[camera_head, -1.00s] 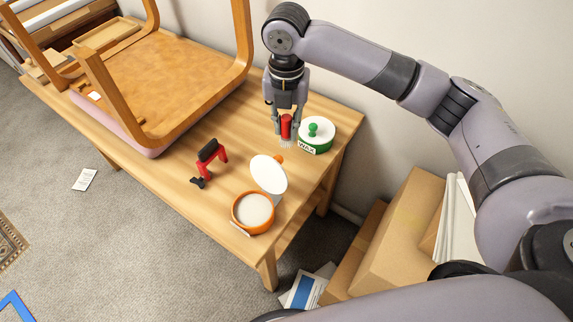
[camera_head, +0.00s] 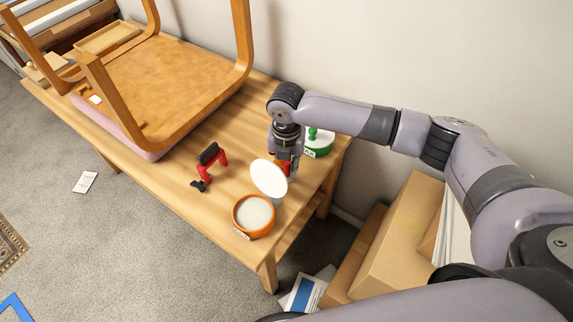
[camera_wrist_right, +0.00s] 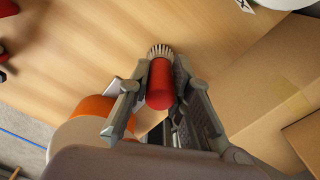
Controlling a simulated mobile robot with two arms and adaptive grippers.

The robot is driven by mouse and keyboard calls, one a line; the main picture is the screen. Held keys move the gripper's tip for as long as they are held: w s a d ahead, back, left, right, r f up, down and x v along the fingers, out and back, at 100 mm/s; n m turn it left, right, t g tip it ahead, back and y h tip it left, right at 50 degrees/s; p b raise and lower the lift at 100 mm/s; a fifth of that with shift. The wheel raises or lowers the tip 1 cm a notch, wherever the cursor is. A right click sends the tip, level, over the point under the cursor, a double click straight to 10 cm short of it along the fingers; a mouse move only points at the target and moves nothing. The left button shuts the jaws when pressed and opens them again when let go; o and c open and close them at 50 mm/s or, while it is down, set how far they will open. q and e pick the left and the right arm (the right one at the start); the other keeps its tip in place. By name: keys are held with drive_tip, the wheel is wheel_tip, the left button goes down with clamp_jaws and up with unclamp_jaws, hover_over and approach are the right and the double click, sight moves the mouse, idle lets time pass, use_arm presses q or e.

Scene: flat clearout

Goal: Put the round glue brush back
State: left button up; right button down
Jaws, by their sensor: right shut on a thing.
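The round glue brush (camera_wrist_right: 160,85) has a red handle and pale bristles; in the right wrist view it sits between the fingers of my right gripper (camera_wrist_right: 157,105), bristles pointing away from the camera. In the head view my right gripper (camera_head: 285,166) is shut on it above the table's right end, and only a bit of red shows. An orange pot (camera_head: 238,222) with pale contents stands just in front. A tilted white disc (camera_head: 268,178), like a lid, is between pot and gripper and partly hides the fingertips. My left gripper is out of view.
A white-and-green wax tin (camera_head: 322,151) stands behind the gripper, partly hidden. A red and black clamp-like tool (camera_head: 209,162) stands left of the disc. An upturned chair (camera_head: 165,75) covers the table's left part. Cardboard boxes (camera_head: 400,240) stand right of the table (camera_head: 160,175).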

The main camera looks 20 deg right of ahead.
drive_tip(key=c, duration=1.5)
unclamp_jaws()
drive_tip(key=shift+o, duration=0.2)
wheel_tip(320, 180, up, 12)
drive_tip(key=shift+r+b, duration=0.1)
drive_tip(key=shift+b, duration=0.35)
